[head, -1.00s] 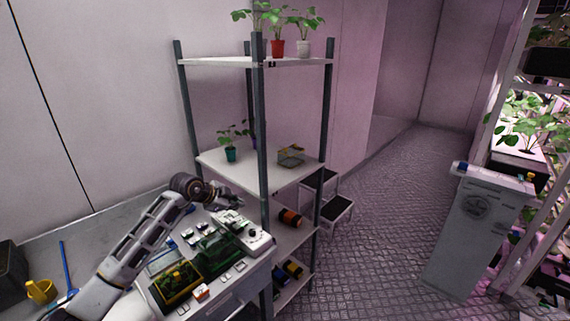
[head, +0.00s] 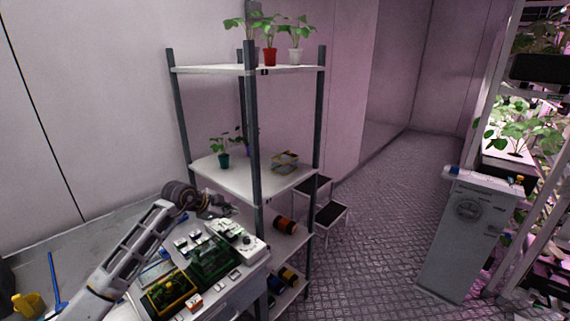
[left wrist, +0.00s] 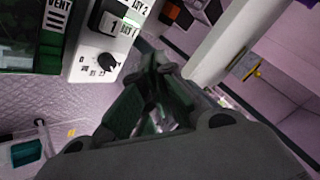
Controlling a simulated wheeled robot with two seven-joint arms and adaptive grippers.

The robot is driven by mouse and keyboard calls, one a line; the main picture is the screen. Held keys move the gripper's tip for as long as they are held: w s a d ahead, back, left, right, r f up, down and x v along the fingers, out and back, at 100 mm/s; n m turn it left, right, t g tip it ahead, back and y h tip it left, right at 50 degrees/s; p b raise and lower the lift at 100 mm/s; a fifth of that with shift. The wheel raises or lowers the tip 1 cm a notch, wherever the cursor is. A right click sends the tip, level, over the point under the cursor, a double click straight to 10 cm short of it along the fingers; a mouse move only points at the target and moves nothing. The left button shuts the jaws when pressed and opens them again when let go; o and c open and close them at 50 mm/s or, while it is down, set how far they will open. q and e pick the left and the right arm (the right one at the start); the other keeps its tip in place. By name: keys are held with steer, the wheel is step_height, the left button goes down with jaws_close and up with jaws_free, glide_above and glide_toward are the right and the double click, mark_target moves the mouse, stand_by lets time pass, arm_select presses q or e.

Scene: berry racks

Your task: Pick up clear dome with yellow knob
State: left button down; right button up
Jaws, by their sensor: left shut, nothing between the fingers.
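A clear, box-like cover with yellow on its top (head: 285,161) stands on the middle shelf of the rack in the head view; it looks like the clear dome, though its knob is too small to make out surely. My left gripper (head: 228,209) is left of the rack's front post, above the bench with trays and lower than the dome, well apart from it. In the left wrist view its dark fingers (left wrist: 158,72) are shut and hold nothing. A small yellow piece (left wrist: 253,72) shows at right there; I cannot tell if it is the knob. My right gripper is not in view.
The rack's front post (head: 254,140) stands between my left gripper and the dome. A potted plant (head: 222,158) shares the middle shelf (head: 245,185). A white control box (head: 238,238) and a yellow-rimmed tray (head: 172,292) sit on the bench. A step stool (head: 330,215) is behind the rack.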

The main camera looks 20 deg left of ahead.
arm_select(q)
steer(key=c, duration=2.2)
jaws_free()
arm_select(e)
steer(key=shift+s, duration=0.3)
